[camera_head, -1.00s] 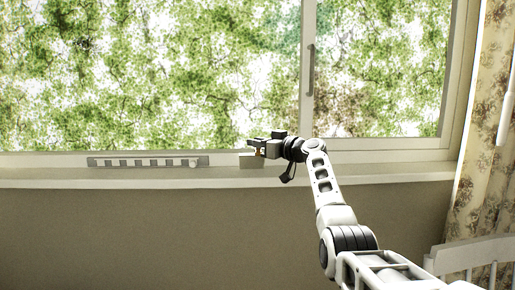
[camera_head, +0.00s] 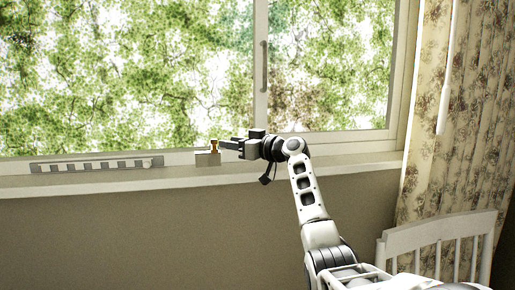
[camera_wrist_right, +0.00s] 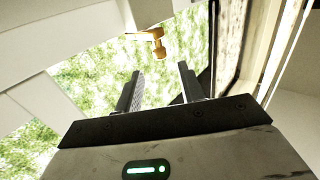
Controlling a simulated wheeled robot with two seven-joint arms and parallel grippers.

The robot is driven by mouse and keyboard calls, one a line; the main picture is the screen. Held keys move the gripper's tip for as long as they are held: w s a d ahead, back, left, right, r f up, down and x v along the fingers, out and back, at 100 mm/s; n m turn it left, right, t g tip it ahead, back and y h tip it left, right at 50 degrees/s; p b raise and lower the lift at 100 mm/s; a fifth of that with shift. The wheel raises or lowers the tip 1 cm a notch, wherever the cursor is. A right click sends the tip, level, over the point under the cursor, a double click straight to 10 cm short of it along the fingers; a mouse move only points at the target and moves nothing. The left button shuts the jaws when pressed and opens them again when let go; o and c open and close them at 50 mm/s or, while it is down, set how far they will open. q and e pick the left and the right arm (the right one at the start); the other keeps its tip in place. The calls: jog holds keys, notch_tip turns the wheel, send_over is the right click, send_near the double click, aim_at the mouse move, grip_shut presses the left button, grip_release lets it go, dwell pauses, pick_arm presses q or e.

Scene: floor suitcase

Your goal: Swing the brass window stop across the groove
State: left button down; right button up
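The small brass window stop (camera_head: 214,145) stands on a pale block (camera_head: 207,158) at the sill. In the right wrist view the brass stop (camera_wrist_right: 152,40) shows just beyond the fingertips. My right gripper (camera_head: 221,143) is to the right of the stop, pointing left at it. Its two fingers (camera_wrist_right: 160,70) are apart with nothing between them, and a gap shows between them and the stop. The groove cannot be made out clearly. My left gripper is not in view.
A slotted pale strip (camera_head: 95,165) with a round knob lies along the sill to the left. The window frame with a grey handle (camera_head: 264,66) rises behind. A floral curtain (camera_head: 440,130) and a white chair (camera_head: 440,235) are at the right.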

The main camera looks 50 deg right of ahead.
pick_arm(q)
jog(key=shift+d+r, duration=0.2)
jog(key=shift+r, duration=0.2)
pick_arm(e)
jog(key=s, duration=0.8)
jog(key=shift+s+d, duration=0.4)
jog(key=shift+d, duration=0.05)
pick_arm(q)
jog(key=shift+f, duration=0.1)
